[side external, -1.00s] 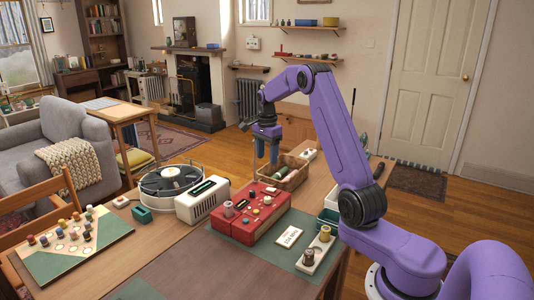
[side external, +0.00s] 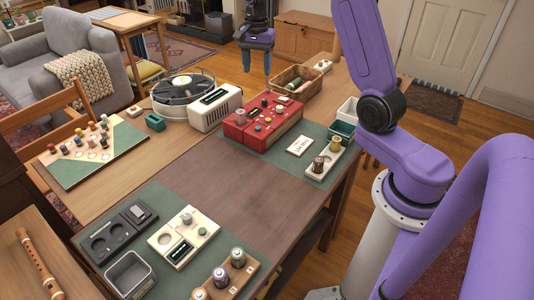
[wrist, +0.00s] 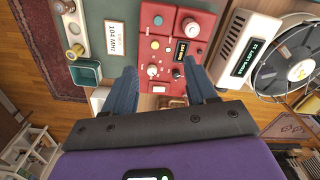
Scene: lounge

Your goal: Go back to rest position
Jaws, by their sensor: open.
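My gripper (side external: 257,62) hangs fingers down, open and empty, above the far side of the table in the side external view. It appears near the wicker basket (side external: 310,88) and the red control box (side external: 238,132), apart from both. In the wrist view, the two blue fingers of my gripper (wrist: 160,88) are spread, with nothing between them. The red box (wrist: 151,48) lies beyond the fingertips there. The upper part of my arm is cut off by the top edge of the side external view.
The wooden table (side external: 205,178) holds a cream radio-like unit (side external: 216,110), a round turntable-like device (side external: 183,92), a board with coloured pegs (side external: 100,160), and a grey open tin (side external: 130,275). A white card (side external: 300,146) and a spool holder (side external: 324,160) sit at the right edge.

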